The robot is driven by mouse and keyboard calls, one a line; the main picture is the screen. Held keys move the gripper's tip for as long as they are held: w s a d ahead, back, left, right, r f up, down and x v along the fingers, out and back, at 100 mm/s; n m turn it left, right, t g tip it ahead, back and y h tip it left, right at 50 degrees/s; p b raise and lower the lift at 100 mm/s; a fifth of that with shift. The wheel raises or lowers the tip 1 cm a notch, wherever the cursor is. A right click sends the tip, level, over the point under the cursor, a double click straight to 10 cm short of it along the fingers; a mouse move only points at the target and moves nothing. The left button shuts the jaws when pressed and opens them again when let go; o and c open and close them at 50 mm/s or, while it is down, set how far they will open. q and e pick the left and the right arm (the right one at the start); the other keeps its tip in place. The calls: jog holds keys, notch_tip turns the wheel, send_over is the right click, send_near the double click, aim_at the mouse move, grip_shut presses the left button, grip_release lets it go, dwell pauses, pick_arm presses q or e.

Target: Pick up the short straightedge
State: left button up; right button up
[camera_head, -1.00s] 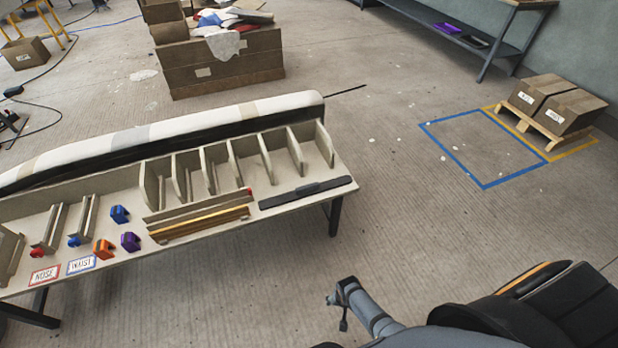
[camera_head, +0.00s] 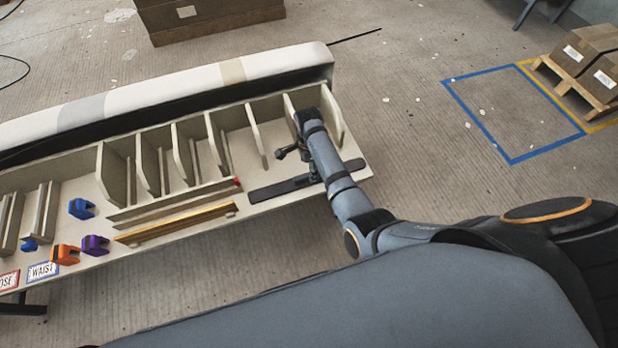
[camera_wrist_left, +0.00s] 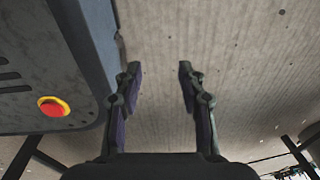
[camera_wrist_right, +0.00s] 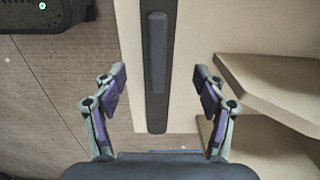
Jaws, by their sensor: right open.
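A dark flat bar with a raised grip along its middle, which looks like the short straightedge (camera_head: 272,190), lies near the front edge of the table at its right end. In the right wrist view the bar (camera_wrist_right: 157,115) runs up the picture between the fingers. My right gripper (camera_wrist_right: 159,76) is open and empty above the bar, with one finger to each side and no visible contact. In the head view my right forearm covers part of the bar's right end. My left gripper (camera_wrist_left: 159,70) is open and empty over bare floor, seen only in the left wrist view.
Upright dividers (camera_head: 183,153) stand close behind the bar, and one panel (camera_wrist_right: 275,92) is near my right gripper. A wooden strip (camera_head: 175,222) lies to the left, beyond it orange (camera_head: 65,254) and purple (camera_head: 95,245) blocks.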

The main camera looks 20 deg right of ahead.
aim_at(301, 181)
jog(key=shift+f, duration=0.8)
notch_tip(301, 181, down, 4)
jog(key=shift+s+f+b, duration=0.1)
jog(key=shift+s+b, duration=0.05)
jog(key=shift+b, duration=0.55)
jog(key=shift+f, duration=0.15)
pick_arm(q)
jog(key=shift+w+d+f, duration=0.25)
jog(key=shift+w+f, duration=0.5)
jog(key=shift+w, duration=0.2)
pick_arm(e)
grip_shut()
pick_arm(q)
jog(key=shift+r, duration=0.15)
pick_arm(e)
jog(key=shift+r, duration=0.2)
